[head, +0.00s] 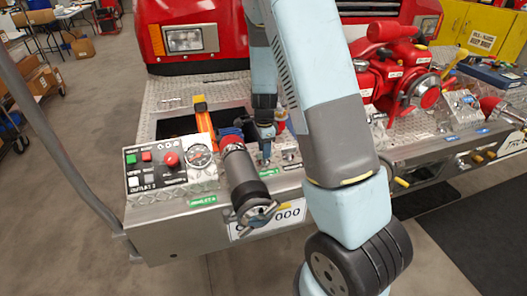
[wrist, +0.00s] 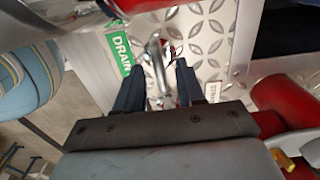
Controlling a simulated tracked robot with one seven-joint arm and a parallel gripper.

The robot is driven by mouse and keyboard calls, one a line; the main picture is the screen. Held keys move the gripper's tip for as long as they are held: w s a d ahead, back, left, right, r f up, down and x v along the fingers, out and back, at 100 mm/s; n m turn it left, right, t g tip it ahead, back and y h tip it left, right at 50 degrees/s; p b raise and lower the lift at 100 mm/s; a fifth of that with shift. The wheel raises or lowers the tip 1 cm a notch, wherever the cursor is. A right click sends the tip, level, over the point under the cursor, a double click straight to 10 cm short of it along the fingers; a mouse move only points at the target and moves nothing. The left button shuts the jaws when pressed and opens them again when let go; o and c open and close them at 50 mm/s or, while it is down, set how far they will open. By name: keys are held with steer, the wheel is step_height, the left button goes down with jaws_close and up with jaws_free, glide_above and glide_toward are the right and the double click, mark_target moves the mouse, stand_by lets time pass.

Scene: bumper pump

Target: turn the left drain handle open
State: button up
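The drain handle (wrist: 157,58) is a shiny metal lever on the tread-plate panel, beside a green DRAIN label (wrist: 121,52) in the wrist view. My gripper (wrist: 160,82) is open, with its two dark fingers on either side of the handle and a gap visible between them. I cannot tell whether either finger touches it. In the head view my gripper (head: 266,150) points down at the bumper top, behind the dark hose fitting; the handle cannot be made out there.
A dark hose fitting (head: 242,178) sticks out in front, left of my gripper. A control panel (head: 166,166) with buttons and a gauge is further left. A red pump (head: 395,75) stands on the bumper to the right. Red piping (wrist: 285,100) is close on the right in the wrist view.

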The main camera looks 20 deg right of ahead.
steer(key=shift+f, duration=0.65)
steer(key=shift+c, duration=0.3)
